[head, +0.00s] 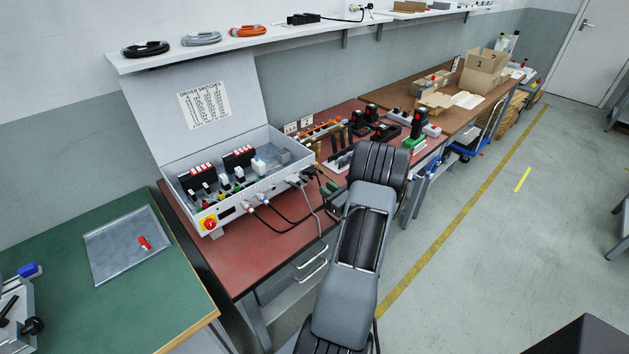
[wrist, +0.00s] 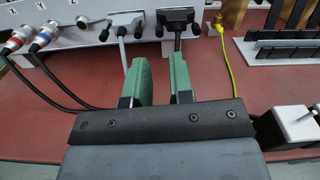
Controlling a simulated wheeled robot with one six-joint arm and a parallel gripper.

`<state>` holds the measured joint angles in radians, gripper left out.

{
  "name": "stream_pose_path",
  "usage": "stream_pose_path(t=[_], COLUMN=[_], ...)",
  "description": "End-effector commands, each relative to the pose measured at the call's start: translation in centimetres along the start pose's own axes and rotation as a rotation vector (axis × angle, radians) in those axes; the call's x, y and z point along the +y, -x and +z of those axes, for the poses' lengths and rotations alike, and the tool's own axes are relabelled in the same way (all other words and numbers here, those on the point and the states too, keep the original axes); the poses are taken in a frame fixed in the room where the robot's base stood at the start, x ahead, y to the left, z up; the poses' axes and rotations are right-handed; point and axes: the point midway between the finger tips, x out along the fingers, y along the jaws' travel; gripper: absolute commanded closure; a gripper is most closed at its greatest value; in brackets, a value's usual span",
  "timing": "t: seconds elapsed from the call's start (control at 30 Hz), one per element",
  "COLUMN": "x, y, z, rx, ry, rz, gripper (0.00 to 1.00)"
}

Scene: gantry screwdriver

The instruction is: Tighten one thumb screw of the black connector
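In the wrist view the black connector (wrist: 174,17) is plugged into the panel of the grey box at top centre. A thumb screw shows on its left side (wrist: 158,30) and another on its right (wrist: 196,28). A black cable hangs from its middle. My gripper (wrist: 162,64) is open, its two green fingers apart and nothing held between them. The fingers are in front of the connector, with the left screw seen above the gap between them. In the head view my arm hides most of my gripper.
A grey connector (wrist: 123,19) sits close left of the black one, with round red- and blue-ringed plugs (wrist: 42,40) further left. A yellow cable (wrist: 228,60) hangs to the right, near a black rack (wrist: 285,45). A white-and-black block (wrist: 292,122) stands right of my gripper.

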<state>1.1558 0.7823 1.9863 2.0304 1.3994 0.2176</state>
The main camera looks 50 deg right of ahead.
Motion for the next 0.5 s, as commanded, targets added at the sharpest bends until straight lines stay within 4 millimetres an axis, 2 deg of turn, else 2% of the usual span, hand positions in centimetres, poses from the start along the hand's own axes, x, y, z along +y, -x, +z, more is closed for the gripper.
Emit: stream_pose_path(t=[0.03,0.2,0.5], x=[0.2,0.1,0.1], y=[-1.1,-3.8,-6.3], z=[0.1,0.1,0.0], rx=[-0.001,-0.001,0.000], ry=[0.000,0.000,0.000], rz=[0.005,0.004,0.003], gripper=[0.79,0.79,0.79])
